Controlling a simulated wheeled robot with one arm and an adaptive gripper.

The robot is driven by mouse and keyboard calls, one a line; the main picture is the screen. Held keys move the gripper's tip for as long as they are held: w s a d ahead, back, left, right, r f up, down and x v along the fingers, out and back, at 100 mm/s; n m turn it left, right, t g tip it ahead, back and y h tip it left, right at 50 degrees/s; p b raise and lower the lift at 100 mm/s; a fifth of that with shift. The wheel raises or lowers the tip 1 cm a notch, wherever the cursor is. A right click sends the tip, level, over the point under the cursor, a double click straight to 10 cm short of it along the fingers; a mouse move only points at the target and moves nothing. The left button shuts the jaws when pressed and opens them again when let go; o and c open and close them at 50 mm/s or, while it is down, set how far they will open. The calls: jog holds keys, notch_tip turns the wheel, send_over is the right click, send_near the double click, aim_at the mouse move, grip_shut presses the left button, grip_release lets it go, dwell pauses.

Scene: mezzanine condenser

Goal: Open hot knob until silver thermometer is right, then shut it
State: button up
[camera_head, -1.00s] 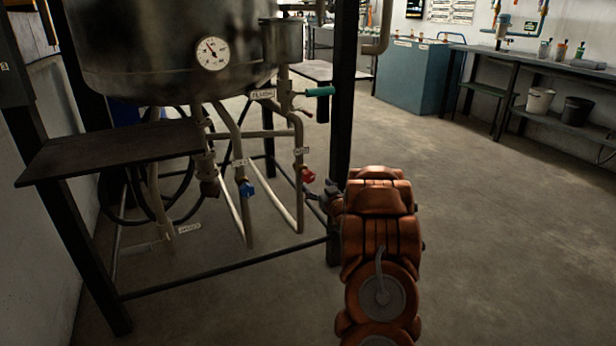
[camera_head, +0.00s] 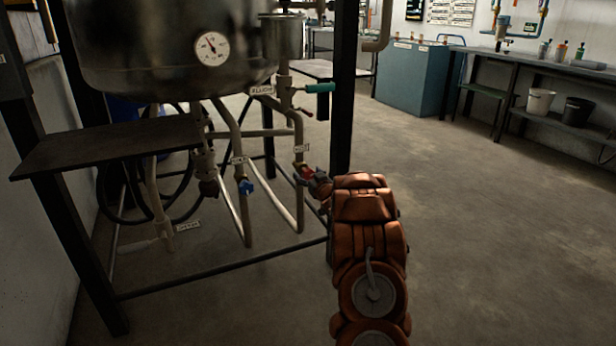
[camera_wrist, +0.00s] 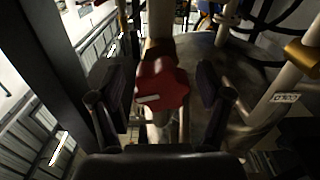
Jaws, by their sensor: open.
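The red hot knob (camera_head: 306,172) sits on a pipe under the tank, below a small white label (camera_head: 301,148). In the wrist view the red knob (camera_wrist: 162,86) is lobed, with a pale mark on its left side. My gripper (camera_head: 304,175) is at the red knob; in the wrist view my gripper (camera_wrist: 160,100) is open, with one finger on each side of it and gaps between. The round white thermometer dial (camera_head: 212,48) is on the silver tank (camera_head: 150,75). Its needle points to the upper left; the numbers are too small to read.
A blue knob (camera_head: 246,187) is on the pipe to the left. A teal-handled valve (camera_head: 319,88) is above the red knob. A black frame post (camera_head: 343,90) stands right behind my arm. A dark shelf (camera_head: 105,148) juts out left. Open floor lies to the right.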

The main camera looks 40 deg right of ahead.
jog(key=c, duration=1.2)
jog(key=shift+o, duration=0.2)
jog(key=shift+r+p, duration=0.2)
jog(key=shift+p, duration=0.45)
